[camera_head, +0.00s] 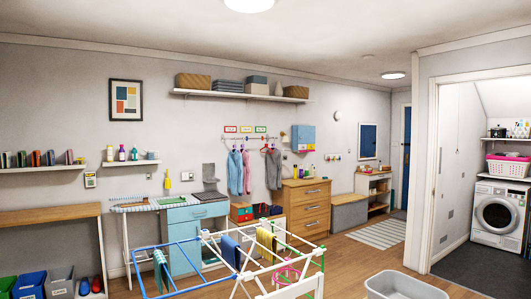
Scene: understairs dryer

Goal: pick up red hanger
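A wall rail (250,138) carries several hung garments, among them a blue one (235,172) and a grey one (273,169). A small reddish hanger (271,148) seems to show at the top of the grey garment, but it is too small to be sure. Small coloured signs are fixed above the rail. Neither of my grippers is in view.
A drying rack (215,256) with a few cloths stands in front, near a grey tub (399,285). A wooden drawer chest (306,208) and a blue cabinet (193,232) line the wall. Wooden floor (350,258) is free at the right, towards the washing machine (497,214).

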